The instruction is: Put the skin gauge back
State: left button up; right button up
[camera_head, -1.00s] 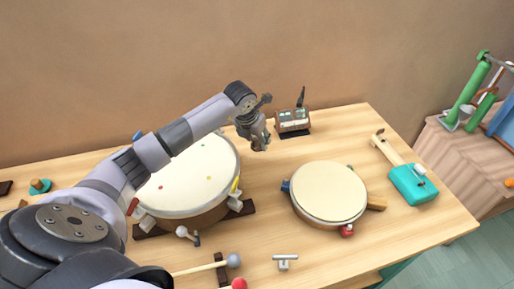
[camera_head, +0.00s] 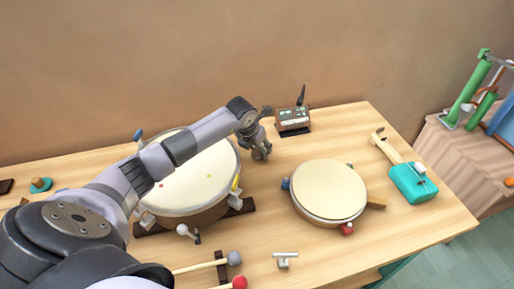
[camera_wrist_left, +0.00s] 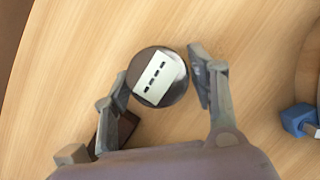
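A round dark disc with a pale label and black marks (camera_wrist_left: 158,77), which looks like the skin gauge, shows in the left wrist view over the wood table top. My left gripper (camera_wrist_left: 157,72) is open, with one finger on each side of the disc. A clear gap to the fingers is hard to judge, and so is the height. In the head view my left gripper (camera_head: 261,155) points down just right of the large drum (camera_head: 195,180), and it hides the disc there. My right gripper is not in view.
A small device box with an upright black stalk (camera_head: 293,117) stands behind the gripper. A small drum (camera_head: 328,190) is to the right, with a teal tool (camera_head: 412,184) beyond it. Mallets (camera_head: 205,265) and a metal T-shaped piece (camera_head: 285,259) lie at the front.

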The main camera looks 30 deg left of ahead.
pick_arm(q)
jog(key=shift+o, duration=0.9)
jog(key=shift+r, duration=0.1)
jog(key=shift+r, duration=0.25)
jog(key=v, duration=1.1)
jog(key=shift+s+r+b, duration=0.15)
jog(key=shift+r+b, duration=0.15)
